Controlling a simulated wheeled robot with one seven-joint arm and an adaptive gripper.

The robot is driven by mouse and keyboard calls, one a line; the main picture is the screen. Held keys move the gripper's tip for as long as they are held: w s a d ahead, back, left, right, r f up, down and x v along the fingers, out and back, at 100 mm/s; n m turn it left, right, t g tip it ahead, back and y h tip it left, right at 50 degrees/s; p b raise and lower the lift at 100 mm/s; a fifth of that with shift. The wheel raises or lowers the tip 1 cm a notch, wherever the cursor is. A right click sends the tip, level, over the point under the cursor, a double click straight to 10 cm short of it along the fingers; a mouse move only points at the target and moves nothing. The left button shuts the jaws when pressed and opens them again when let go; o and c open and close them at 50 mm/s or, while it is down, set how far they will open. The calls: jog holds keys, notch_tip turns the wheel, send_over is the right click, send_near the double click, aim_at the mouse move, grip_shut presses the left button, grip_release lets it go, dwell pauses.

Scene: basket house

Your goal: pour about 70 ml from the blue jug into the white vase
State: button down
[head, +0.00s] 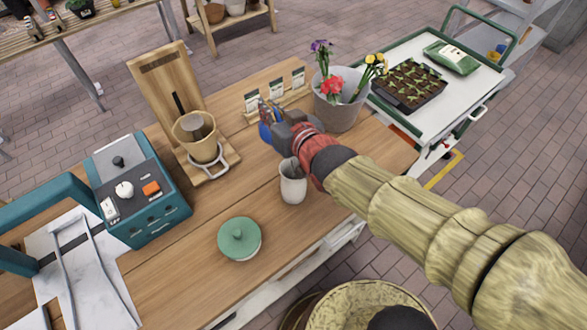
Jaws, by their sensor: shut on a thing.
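The white vase (293,187) stands upright on the wooden table, below my gripper in the picture. My gripper (271,124) is shut on the blue jug (264,132), over the far middle of the table. Only a small blue part of the jug shows; my gripper hides most of it. I cannot tell the jug's tilt, its height above the table or what is in it. The jug appears up and left of the vase, apart from it. No stream of liquid is visible.
A grey flower bucket (339,112) stands right of my gripper, with seed packets (276,89) behind. A pot on a wooden stand (196,142) and a teal machine (139,194) are left. A green lid (239,239) lies in front. Bare tabletop (190,260) surrounds it.

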jog(key=shift+s+d+t+b, duration=0.35)
jog(key=shift+s+b, duration=0.2)
jog(key=shift+b, duration=0.8)
jog(key=w+r+p, duration=0.1)
jog(key=p, duration=0.2)
jog(key=shift+a, duration=0.35)
jog(key=shift+w+a+f+g+p, duration=0.2)
jog(key=shift+g+p, duration=0.35)
jog(key=shift+p, duration=0.5)
jog(key=g+p, duration=0.1)
jog(key=p, duration=0.2)
jog(key=w+f+h+p, duration=0.1)
jog(key=p, duration=0.2)
jog(key=f+g+p, duration=0.1)
jog(key=p, duration=0.1)
jog(key=shift+w+a+f+g+h+p, duration=0.15)
jog(key=shift+a+f+g+h+p, duration=0.15)
jog(key=shift+p, duration=0.1)
jog(key=shift+f+g+p, duration=0.3)
jog(key=shift+f+p, duration=0.05)
jog(key=shift+f, duration=0.3)
jog(key=p, duration=0.2)
jog(key=f+g+h+p, duration=0.1)
jog(key=p, duration=0.2)
jog(key=shift+w+a, duration=0.1)
jog(key=shift+w, duration=0.2)
jog(key=shift+w+f+g+p, duration=0.15)
jog(key=shift+f+g+p, duration=0.3)
jog(key=shift+p, duration=0.45)
jog(key=shift+f, duration=0.1)
